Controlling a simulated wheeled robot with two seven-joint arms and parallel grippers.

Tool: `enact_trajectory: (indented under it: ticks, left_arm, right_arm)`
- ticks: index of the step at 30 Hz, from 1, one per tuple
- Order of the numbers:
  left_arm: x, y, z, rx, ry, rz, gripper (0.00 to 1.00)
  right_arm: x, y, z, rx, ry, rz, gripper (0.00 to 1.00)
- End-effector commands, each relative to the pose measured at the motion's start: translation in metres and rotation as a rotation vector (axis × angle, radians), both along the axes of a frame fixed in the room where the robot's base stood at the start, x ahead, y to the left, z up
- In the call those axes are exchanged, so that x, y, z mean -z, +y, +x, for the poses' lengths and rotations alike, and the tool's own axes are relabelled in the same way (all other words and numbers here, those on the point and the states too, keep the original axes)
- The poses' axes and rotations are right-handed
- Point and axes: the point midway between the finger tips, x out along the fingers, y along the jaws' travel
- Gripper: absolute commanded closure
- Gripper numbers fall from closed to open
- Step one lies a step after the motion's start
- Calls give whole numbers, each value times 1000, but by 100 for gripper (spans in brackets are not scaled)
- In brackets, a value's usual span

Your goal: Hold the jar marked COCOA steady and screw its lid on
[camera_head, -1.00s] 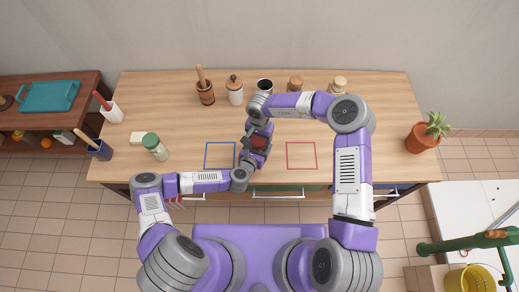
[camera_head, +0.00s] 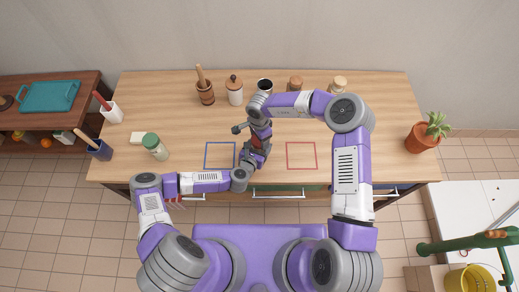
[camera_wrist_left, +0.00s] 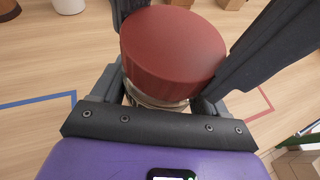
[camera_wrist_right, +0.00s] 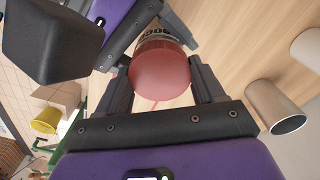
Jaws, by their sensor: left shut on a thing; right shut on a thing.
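The jar marked COCOA shows part of its lettering in the right wrist view (camera_wrist_right: 154,36). Its glass neck shows below the lid in the left wrist view (camera_wrist_left: 150,97). The red lid (camera_wrist_left: 172,48) sits on top of the jar; how tightly it is seated cannot be told. It also shows in the right wrist view (camera_wrist_right: 160,76). My left gripper (camera_head: 257,150) is shut on the jar's body. My right gripper (camera_head: 261,130) is shut on the lid, a finger on either side of it. The arms hide most of the jar in the head view.
A blue square outline (camera_head: 207,155) and a red square outline (camera_head: 301,142) mark the table (camera_head: 380,120). A green-lidded jar (camera_head: 155,147) stands at the left. A mortar (camera_head: 205,96), a white canister (camera_head: 235,96) and other containers line the back. A potted plant (camera_head: 424,136) is at the right.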

Motion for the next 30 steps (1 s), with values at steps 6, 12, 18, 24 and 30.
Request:
enact_trajectory:
  ticks: [6, 12, 18, 24, 30]
  left_arm:
    - [0, 0, 0, 1, -1, -1, 100]
    - [0, 0, 0, 1, -1, -1, 100]
    - [0, 0, 0, 1, 0, 0, 100]
    - [0, 0, 0, 1, 0, 0, 100]
    - [0, 0, 0, 1, -1, -1, 100]
  right_arm:
    - [0, 0, 0, -3, 0, 1, 18]
    - [0, 0, 0, -4, 1, 1, 7]
    - [-5, 0, 0, -4, -1, 1, 7]
    - [-29, 0, 1, -4, -2, 0, 7]
    - [-46, 0, 0, -4, 0, 0, 7]
